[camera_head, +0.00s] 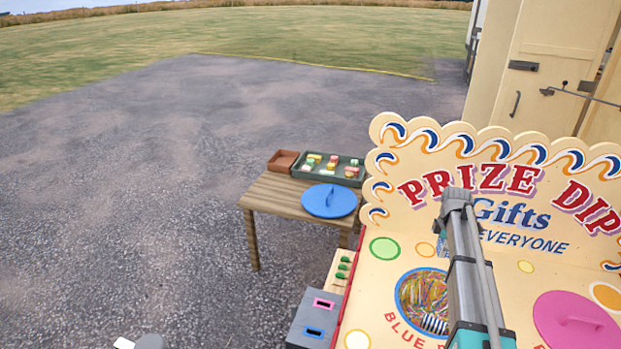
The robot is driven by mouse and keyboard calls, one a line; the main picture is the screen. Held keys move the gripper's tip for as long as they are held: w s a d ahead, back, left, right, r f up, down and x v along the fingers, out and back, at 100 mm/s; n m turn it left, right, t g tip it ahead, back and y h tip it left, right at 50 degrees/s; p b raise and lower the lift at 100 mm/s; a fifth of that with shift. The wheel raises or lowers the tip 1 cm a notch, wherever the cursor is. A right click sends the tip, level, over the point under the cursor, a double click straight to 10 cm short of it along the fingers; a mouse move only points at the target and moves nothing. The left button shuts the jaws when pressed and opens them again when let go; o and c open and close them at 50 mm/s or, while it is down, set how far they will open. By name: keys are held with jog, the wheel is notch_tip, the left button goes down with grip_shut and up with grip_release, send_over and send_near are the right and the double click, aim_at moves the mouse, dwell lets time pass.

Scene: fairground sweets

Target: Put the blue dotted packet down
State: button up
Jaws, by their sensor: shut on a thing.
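My arm reaches up over the prize dip stall from the bottom right. My gripper (439,230) is at its far end, mostly hidden by the arm itself. A small blue patch, which looks like the blue dotted packet (442,245), shows just below it, in front of the lettered back board. The gripper is shut on it. The packet's dots are too small to make out, and most of it is hidden. It appears above the sloping cream stall top, near the round opening (408,293) filled with coloured strands. A black-and-white striped thing (433,323) lies in that opening.
A wooden table (262,190) stands left of the stall. It bears a brown tray (282,161), a green tray (299,172) of several sweets and a blue round lid (330,201). A pink lid (577,321) lies on the stall. A grey box (305,326) with two slots stands at its left.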

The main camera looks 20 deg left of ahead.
notch_tip(320, 180, up, 15)
jog(key=p, duration=1.4)
